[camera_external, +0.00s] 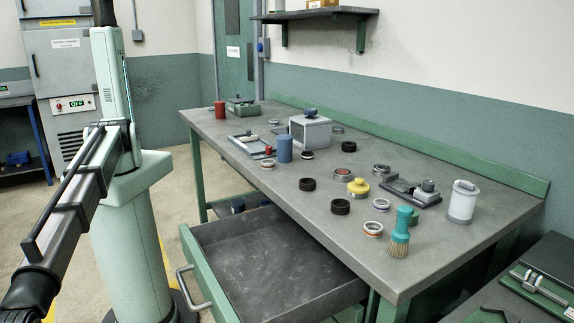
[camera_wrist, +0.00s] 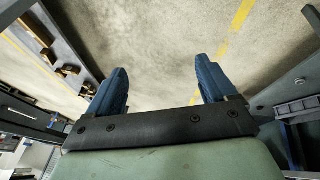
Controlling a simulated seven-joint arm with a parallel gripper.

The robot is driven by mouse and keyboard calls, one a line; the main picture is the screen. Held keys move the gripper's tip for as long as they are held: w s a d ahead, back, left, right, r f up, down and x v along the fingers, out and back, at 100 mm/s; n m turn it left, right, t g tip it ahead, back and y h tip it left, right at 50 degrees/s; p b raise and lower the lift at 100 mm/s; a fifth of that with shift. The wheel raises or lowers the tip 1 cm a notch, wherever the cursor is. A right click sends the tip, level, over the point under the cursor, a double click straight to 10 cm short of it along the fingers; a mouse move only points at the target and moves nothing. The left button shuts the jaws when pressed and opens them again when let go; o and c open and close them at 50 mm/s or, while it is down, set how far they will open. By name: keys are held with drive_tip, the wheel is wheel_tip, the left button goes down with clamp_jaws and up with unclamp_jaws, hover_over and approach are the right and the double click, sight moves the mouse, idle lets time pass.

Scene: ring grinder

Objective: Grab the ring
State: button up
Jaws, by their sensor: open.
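Several small rings lie spread over the grey workbench (camera_external: 240,140). A ring with an orange band (camera_external: 373,229) lies near the front right edge, beside a teal brush. A pale ring with a bluish band (camera_external: 381,204) lies behind it. Black rings (camera_external: 340,206) and a ring with a red centre (camera_external: 342,174) lie nearby. Which ring the task means cannot be told. My gripper shows in the wrist view (camera_wrist: 164,88) with its two blue fingers wide apart and nothing between them, above bare floor. It is out of the external view, where my arm reaches off the lower left.
A teal brush (camera_external: 400,238), a white canister (camera_external: 463,202), a yellow-topped object (camera_external: 358,187), a blue cylinder (camera_external: 284,149) and a grey box (camera_external: 310,133) stand on the bench. An open, seemingly empty drawer (camera_external: 215,250) juts out in front. A shelf (camera_external: 315,14) hangs above.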

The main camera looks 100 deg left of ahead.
drive_tip(key=w+a+r+n+y, duration=0.1)
drive_tip(key=w+a+r+n, duration=0.6)
drive_tip(key=w+a, duration=0.65)
drive_tip(key=w+a+r+n+y, duration=0.1)
drive_tip(key=w+a+r+n, duration=0.3)
drive_tip(key=w+a+r, duration=0.75)
drive_tip(key=w+a+r+n+g+y, duration=0.1)
drive_tip(key=w+a+r+n, duration=0.35)
drive_tip(key=a, duration=0.85)
drive_tip(key=w+a+r+n, duration=0.3)
drive_tip(key=w+a, duration=0.2)
drive_tip(key=a, duration=0.9)
drive_tip(key=w+a+r+n+g+y, duration=0.1)
drive_tip(key=w+a+r+n, duration=0.35)
drive_tip(key=a, duration=0.85)
wheel_tip(320, 180, down, 8)
drive_tip(key=shift+a+r, duration=0.15)
drive_tip(key=shift+r, duration=0.05)
drive_tip(key=shift+w+a+f, duration=0.1)
drive_tip(key=shift+w+f, duration=0.1)
drive_tip(key=shift+f, duration=1.2)
drive_tip(key=shift+w+a+f, duration=0.1)
drive_tip(key=shift+w+f, duration=0.05)
drive_tip(key=shift+f, duration=1.25)
drive_tip(key=shift+c, duration=0.4)
